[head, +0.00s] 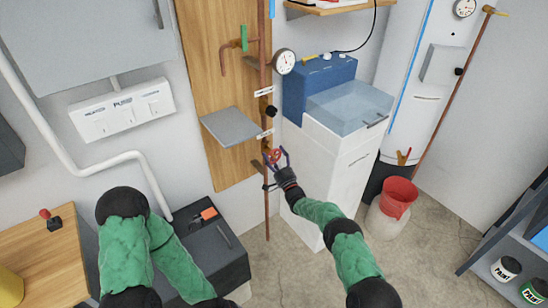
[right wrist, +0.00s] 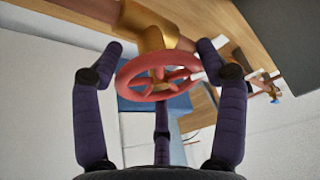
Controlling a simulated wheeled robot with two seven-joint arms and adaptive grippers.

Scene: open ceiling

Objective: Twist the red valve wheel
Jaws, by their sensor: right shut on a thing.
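The red valve wheel (head: 272,155) sits low on a copper pipe by the wooden board in the head view. In the right wrist view the wheel (right wrist: 158,76) is large, with spokes and a brass body (right wrist: 150,38) behind it. My right gripper (head: 277,161) reaches it from the lower right. In the right wrist view its dark fingers (right wrist: 160,72) stand on both sides of the wheel, shut on its rim.
A pressure gauge (head: 284,61) and a grey shelf plate (head: 230,127) are above the wheel. A white cabinet (head: 333,185) stands close on the right, with a red bucket (head: 398,197) beyond. A dark toolbox (head: 208,255) is at the lower left.

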